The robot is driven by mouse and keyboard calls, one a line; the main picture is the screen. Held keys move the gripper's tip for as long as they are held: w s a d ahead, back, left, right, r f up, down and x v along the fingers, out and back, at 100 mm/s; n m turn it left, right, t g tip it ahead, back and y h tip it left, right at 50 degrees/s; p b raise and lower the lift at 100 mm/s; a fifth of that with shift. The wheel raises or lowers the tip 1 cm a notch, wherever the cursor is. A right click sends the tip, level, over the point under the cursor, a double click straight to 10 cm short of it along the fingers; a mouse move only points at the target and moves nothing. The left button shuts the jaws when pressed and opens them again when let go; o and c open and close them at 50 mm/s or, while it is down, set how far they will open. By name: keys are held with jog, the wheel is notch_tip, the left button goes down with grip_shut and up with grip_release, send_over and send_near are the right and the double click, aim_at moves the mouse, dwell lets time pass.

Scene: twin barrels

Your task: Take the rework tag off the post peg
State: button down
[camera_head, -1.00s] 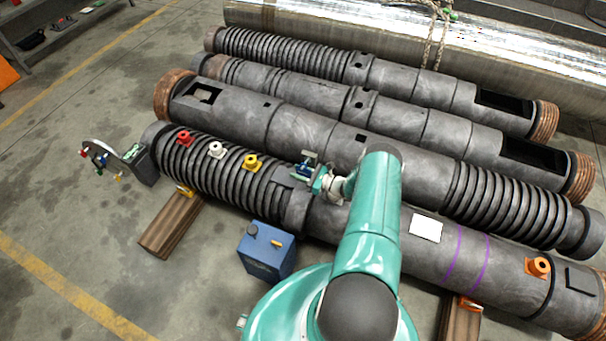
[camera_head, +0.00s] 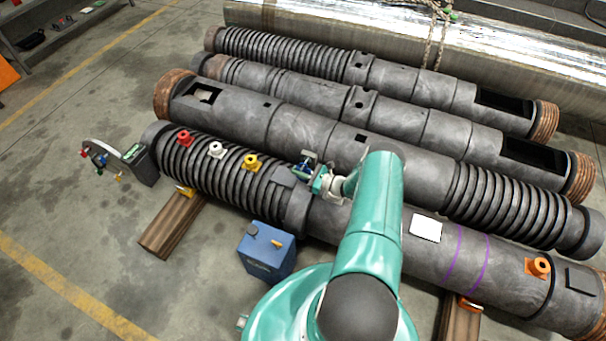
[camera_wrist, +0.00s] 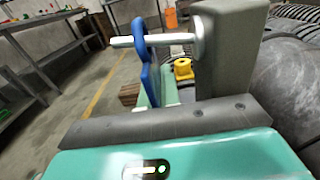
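The blue tag (camera_wrist: 147,62), with a loop at its top, is on a pale horizontal peg (camera_wrist: 168,40) in the wrist view. A round pale disc sits at the peg's right end, against a grey upright block (camera_wrist: 228,50) that looks like the post. In the head view a small blue piece (camera_head: 305,167) shows at the end of my arm, above the near barrel. My gripper (camera_head: 319,181) is close to it. In the wrist view a teal strip lies just below and behind the tag; my fingertips do not show clearly, and I cannot tell whether they touch it.
The near barrel (camera_head: 385,235) carries red (camera_head: 184,138), white (camera_head: 216,150) and yellow (camera_head: 250,162) fittings. A blue can (camera_head: 266,252) stands on the floor in front. More barrels lie behind. A wooden block (camera_head: 172,222) supports the left end.

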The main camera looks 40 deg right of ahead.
jog(key=shift+a, duration=0.1)
jog(key=shift+s+a+r, duration=0.25)
jog(key=shift+s+a, duration=0.25)
jog(key=shift+a, duration=0.3)
jog(key=shift+s+a+r, duration=0.25)
jog(key=shift+s+a, duration=0.2)
jog(key=shift+a, duration=0.3)
jog(key=s+a, duration=0.3)
jog(key=a, duration=0.3)
jog(key=shift+s, duration=0.25)
